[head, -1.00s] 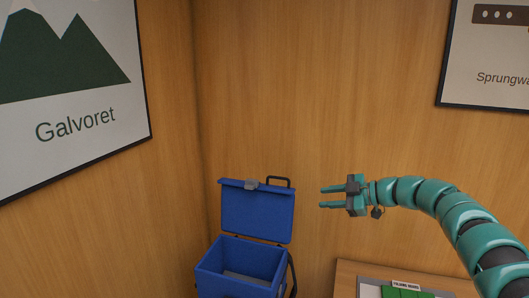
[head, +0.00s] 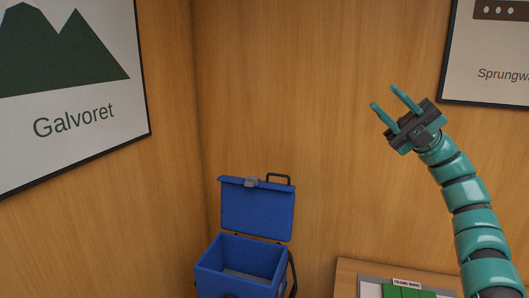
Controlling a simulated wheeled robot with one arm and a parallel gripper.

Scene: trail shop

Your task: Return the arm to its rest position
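My teal arm rises from the lower right of the head view and bends up and left. My gripper (head: 389,98) is at its end, in front of the wood wall, pointing up and left. Its two teal fingers are apart with nothing between them. It touches nothing that I can see. The lower part of my arm is cut off by the frame's edge.
A blue cooler box (head: 240,267) with its lid raised stands in the corner at the lower middle. A wooden table (head: 348,274) at the bottom right bears a grey tray (head: 369,287) with green items and a small label. Posters hang left (head: 75,95) and right (head: 490,45).

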